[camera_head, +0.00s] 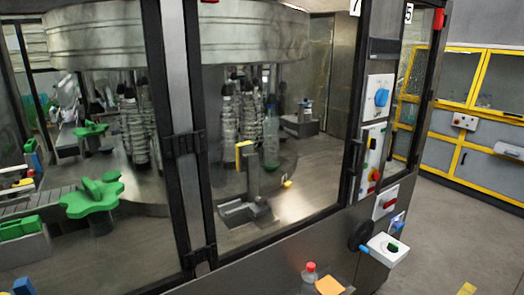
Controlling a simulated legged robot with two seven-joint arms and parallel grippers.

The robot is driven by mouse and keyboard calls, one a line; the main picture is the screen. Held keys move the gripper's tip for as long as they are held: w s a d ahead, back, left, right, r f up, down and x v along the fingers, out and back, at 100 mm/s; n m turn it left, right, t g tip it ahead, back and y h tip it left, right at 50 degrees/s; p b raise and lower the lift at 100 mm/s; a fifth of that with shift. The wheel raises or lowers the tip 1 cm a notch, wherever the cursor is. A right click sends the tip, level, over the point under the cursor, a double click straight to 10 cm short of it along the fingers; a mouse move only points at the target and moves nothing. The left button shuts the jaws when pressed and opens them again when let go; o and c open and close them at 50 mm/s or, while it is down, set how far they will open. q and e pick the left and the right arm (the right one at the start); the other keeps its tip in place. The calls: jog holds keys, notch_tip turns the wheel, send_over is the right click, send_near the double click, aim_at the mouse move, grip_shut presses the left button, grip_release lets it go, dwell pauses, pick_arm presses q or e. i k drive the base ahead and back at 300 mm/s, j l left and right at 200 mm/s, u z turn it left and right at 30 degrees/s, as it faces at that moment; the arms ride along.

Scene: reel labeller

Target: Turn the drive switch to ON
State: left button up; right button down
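A large blue rotary switch (381,97) sits on a white plate on the dark post at the right end of the machine. Its label and the position it points to are too small to read. Below it, a white panel (372,160) carries small controls and a red knob low down. A lower white plate (385,202) holds a red control, with a smaller blue one (396,222) near it. I cannot tell by label which is the drive switch. Neither of my grippers shows in the head view.
A white box with a green control (394,247) juts out at the machine's front right corner, beside a black round knob (360,236). A red-capped bottle (309,273) and an orange item (330,286) are at the bottom. Glass doors (275,150) enclose the machine.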

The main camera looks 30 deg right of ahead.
aim_at(372, 143)
jog(key=z, duration=1.6)
jog(key=i, duration=0.15)
